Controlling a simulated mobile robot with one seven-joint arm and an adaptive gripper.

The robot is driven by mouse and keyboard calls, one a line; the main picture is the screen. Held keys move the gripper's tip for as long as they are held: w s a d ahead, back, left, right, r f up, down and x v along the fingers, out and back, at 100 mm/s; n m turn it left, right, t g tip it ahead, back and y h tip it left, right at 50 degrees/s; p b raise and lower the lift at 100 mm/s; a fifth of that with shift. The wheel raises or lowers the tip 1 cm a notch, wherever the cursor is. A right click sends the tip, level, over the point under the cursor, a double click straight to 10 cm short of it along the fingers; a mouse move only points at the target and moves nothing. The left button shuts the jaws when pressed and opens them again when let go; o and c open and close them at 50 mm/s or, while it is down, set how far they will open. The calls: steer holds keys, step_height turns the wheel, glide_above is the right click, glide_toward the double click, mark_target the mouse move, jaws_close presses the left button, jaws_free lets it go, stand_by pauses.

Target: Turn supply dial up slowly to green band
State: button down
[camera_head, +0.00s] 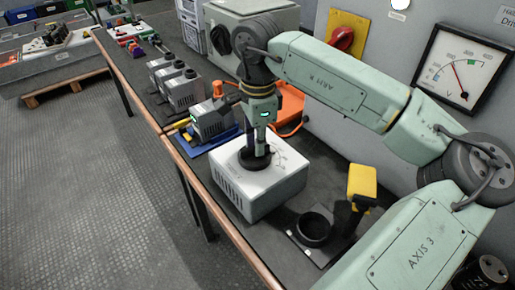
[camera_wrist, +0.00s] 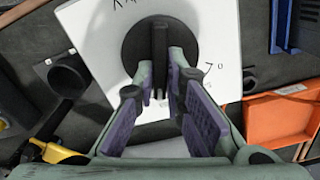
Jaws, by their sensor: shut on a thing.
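The supply dial is a black round knob (camera_wrist: 131,46) with a raised bar grip, on top of a white supply box (camera_head: 262,196). In the head view the dial (camera_head: 254,158) sits under my gripper (camera_head: 260,143), which points straight down. In the wrist view my gripper (camera_wrist: 160,75) has its two purple-padded fingers closed on the dial's bar from both sides. A wall gauge (camera_head: 463,69) at the upper right has a white face, a red needle and a green band. Its needle points up and left of the green band. The dial's scale marks are partly hidden.
A black ring holder (camera_head: 313,229) and a yellow-handled tool (camera_head: 361,182) stand right of the box. An orange tray (camera_wrist: 284,118) lies close by. Several grey capacitor units (camera_head: 180,90) line the bench. A red knob on a yellow plate (camera_head: 343,38) is on the wall.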

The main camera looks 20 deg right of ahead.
steer(key=shift+s+m+b, duration=0.1)
steer(key=shift+m+b, duration=0.7)
steer(key=shift+m, duration=0.3)
steer(key=c, duration=1.7)
jaws_free()
steer(key=shift+o, duration=0.2)
step_height(320, 180, up, 12)
